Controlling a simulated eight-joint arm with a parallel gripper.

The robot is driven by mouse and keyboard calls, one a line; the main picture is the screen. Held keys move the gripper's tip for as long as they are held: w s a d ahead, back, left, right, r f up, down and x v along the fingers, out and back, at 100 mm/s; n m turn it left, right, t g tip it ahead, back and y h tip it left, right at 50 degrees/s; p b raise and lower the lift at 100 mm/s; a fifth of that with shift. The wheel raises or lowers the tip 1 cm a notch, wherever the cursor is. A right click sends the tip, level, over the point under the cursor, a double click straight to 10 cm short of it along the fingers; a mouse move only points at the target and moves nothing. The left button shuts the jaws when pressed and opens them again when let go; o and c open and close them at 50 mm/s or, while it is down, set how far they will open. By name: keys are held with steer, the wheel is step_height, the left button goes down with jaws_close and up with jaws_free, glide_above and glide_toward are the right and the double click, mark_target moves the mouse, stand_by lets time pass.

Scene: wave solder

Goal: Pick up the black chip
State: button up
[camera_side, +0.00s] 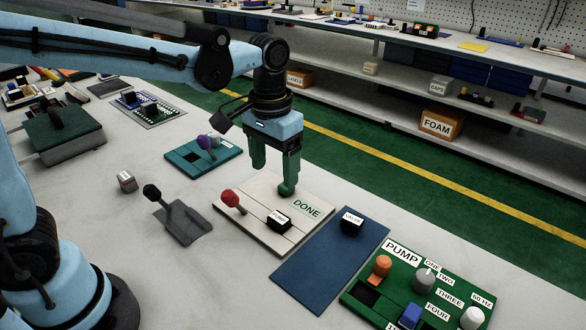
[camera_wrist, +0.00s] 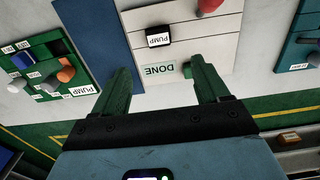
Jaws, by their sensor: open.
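A black block (camera_side: 278,221) with a white label sits on the cream board (camera_side: 250,235) near a groove. A second black block (camera_side: 351,225) with a white label sits on the blue mat (camera_side: 310,270). I cannot tell from the pictures which of the two is the chip. My gripper (camera_side: 272,176) points down above the back of the cream board, behind the labelled block. Its green fingers are apart and nothing shows between them; it also shows in the wrist view (camera_wrist: 160,68).
A red-knobbed lever (camera_side: 232,198) stands on the board left of the block. The DONE label (camera_side: 307,207) lies to its right. A teal panel (camera_side: 190,160) lies behind.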

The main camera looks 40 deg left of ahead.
mark_target(278, 218)
steer(key=shift+d+f, duration=0.2)
steer(key=shift+f, duration=5.95)
jaws_close()
steer(key=shift+r, duration=0.1)
steer(key=shift+r, duration=0.35)
step_height(278, 218, up, 3)
steer(key=shift+r, duration=0.1)
steer(key=s+d+r, duration=0.7)
steer(key=s+d, duration=0.1)
steer(key=shift+d, duration=0.3)
